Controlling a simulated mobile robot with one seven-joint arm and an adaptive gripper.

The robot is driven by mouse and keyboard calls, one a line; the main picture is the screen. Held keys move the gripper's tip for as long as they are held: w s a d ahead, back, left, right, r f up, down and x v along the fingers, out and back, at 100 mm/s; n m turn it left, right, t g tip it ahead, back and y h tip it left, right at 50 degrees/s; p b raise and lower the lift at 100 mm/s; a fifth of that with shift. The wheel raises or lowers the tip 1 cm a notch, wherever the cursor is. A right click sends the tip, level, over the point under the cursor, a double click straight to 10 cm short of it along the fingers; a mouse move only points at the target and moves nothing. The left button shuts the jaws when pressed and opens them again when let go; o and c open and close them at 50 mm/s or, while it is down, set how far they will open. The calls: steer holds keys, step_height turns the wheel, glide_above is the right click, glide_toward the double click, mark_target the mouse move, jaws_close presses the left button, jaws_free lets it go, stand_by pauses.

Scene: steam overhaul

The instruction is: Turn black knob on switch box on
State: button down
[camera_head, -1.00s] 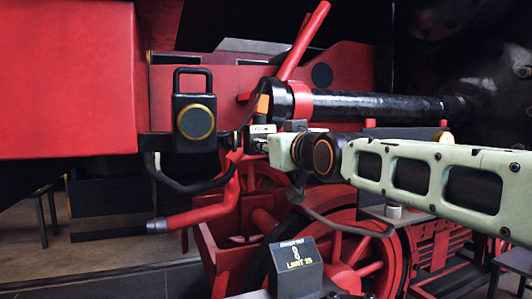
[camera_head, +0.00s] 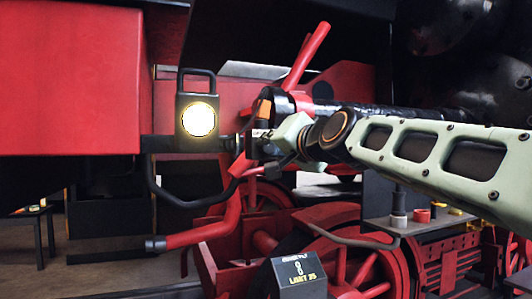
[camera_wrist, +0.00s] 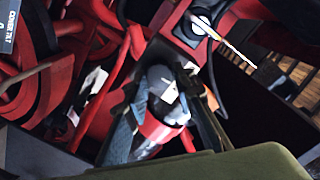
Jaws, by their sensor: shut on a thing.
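The switch box (camera_head: 263,133) is a small piece with a pale face beside the red engine frame, mostly covered by my gripper in the head view. My gripper (camera_head: 258,150) reaches in from the right and is rolled over at the wrist. In the wrist view its two dark fingers (camera_wrist: 168,112) are closed around a grey, rounded piece (camera_wrist: 158,78) with a pale patch, which I take to be the knob and its box. The knob's own outline and marking are hidden between the fingers. The lamp (camera_head: 198,120) left of the gripper glows bright white-yellow.
A red block (camera_head: 70,80) fills the upper left. A black cable (camera_head: 175,197) and a red pipe (camera_head: 205,230) hang below the lamp. A thick black pipe (camera_head: 380,110) runs behind my arm.

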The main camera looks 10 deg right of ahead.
steer(key=shift+m, duration=0.5)
steer(key=c, duration=1.6)
jaws_free()
steer(key=shift+s+d, duration=0.1)
steer(key=shift+s+d, duration=0.15)
steer(key=shift+s, duration=0.45)
steer(key=s, duration=0.3)
steer(key=s+d, duration=0.1)
steer(key=s, duration=0.3)
steer(key=s+d, duration=0.1)
steer(key=s, duration=0.2)
steer(key=shift+s+r, duration=0.2)
steer(key=shift+r, duration=0.05)
steer(key=shift+a, duration=0.1)
